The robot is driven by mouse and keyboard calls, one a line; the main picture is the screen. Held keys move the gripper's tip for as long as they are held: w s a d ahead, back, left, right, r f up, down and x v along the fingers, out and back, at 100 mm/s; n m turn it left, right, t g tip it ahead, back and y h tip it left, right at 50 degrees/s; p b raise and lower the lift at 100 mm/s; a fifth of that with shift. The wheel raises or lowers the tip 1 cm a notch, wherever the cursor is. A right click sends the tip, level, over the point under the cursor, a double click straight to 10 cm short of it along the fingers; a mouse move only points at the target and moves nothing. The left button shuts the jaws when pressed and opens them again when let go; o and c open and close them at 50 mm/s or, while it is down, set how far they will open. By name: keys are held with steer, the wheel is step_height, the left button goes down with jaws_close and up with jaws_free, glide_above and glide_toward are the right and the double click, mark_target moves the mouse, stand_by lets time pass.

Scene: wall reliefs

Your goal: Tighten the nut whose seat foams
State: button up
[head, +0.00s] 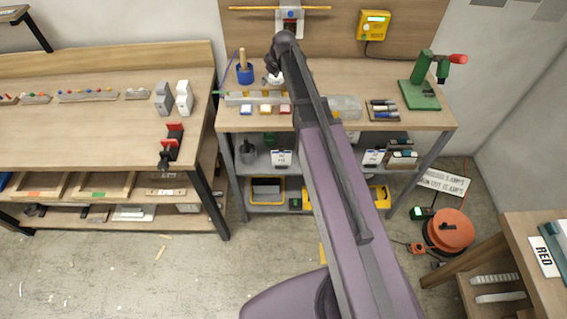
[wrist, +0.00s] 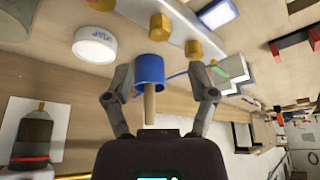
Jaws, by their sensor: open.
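Brass-coloured nuts (wrist: 193,50) sit along a pale pipe bar (wrist: 178,12) in the wrist view, another nut (wrist: 160,26) beside the first. The bar (head: 238,97) lies on the middle bench in the head view, partly hidden by my arm. I see no foam on any nut. A blue pot (wrist: 149,70) with a wooden-handled tool stands close beyond my fingers; it also shows in the head view (head: 245,74). A round white tin (wrist: 94,44) is beside it. My gripper (wrist: 160,82) is open, with nothing visibly held, above the bench.
Three small coloured blocks (head: 265,109) lie before the bar. A green press (head: 420,92) and a tray of markers (head: 383,110) stand to the right. A yellow box (head: 374,25) hangs on the back panel. The left bench (head: 80,130) has a clear middle.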

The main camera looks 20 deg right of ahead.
steer(key=shift+p+v, duration=2.7)
steer(key=shift+v, duration=0.6)
steer(key=s+a+f+m+g+h+b, duration=0.1)
steer(key=s+f+m+b, duration=0.1)
steer(key=s+f+b, duration=1)
steer(key=s+a+f+m+g+h+b, duration=0.1)
steer(key=s+a+f+m+g+b, duration=0.1)
steer(key=s+f+b, duration=0.9)
steer(key=shift+s+a+f+m+b, duration=0.4)
steer(key=shift+f+m, duration=0.3)
steer(key=shift+f, duration=0.4)
steer(key=shift+s+d+r, duration=0.1)
steer(key=shift+r, duration=0.05)
step_height(320, 180, up, 7)
steer(key=s+p, duration=0.2)
steer(key=p, duration=0.5)
steer(key=shift+m+g, duration=0.3)
steer(key=shift+g, duration=0.1)
steer(key=shift+s, duration=0.1)
steer(key=shift+c, duration=1.1)
steer(key=shift+f, duration=0.2)
